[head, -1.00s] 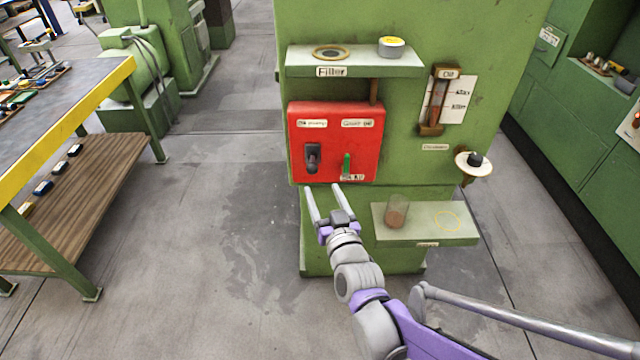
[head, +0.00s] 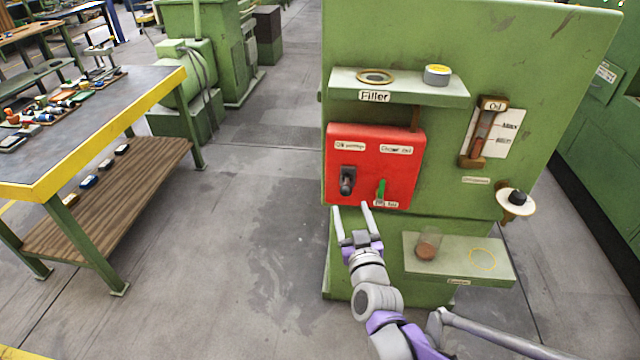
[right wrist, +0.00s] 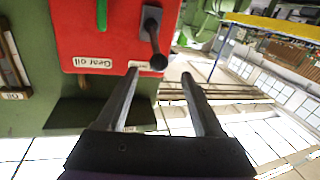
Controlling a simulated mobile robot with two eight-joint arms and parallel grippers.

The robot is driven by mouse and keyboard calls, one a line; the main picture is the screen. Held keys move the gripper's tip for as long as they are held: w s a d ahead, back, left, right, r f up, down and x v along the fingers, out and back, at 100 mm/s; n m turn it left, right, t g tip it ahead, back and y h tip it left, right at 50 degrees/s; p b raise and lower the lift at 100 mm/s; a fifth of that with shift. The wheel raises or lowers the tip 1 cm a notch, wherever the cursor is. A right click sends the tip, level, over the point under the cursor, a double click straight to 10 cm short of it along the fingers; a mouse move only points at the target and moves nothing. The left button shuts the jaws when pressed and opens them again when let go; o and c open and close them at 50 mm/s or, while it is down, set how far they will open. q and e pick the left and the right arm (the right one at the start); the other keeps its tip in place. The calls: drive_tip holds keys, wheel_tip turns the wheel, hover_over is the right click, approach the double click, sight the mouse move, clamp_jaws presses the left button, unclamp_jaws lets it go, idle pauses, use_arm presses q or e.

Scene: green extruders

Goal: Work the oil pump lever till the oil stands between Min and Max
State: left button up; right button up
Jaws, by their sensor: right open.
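The red panel (head: 340,190) on the green machine carries a black lever (head: 347,180) at left and a green lever (head: 381,190) at right; the small labels are hard to read here. Both levers show in the right wrist view, the black one (right wrist: 154,36) nearer and the green one (right wrist: 101,14) by a "Gear oil" label. The oil gauge (head: 482,134) sits right of the panel beside a white plate with two marks; its level is too small to tell. My right gripper (head: 351,207) is open and empty, just below the panel, apart from both levers. My left gripper is out of view.
A filler shelf (head: 460,98) with a ring and a yellow-white tin (head: 437,75) juts out above the panel. A lower shelf (head: 457,257) holds a cup of brown stuff (head: 428,245). A workbench (head: 100,165) stands left; floor between is clear.

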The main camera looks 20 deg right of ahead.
drive_tip(key=x, duration=1)
drive_tip(key=shift+w+d, duration=0.15)
drive_tip(key=shift+w, duration=0.05)
clamp_jaws()
idle(1.1)
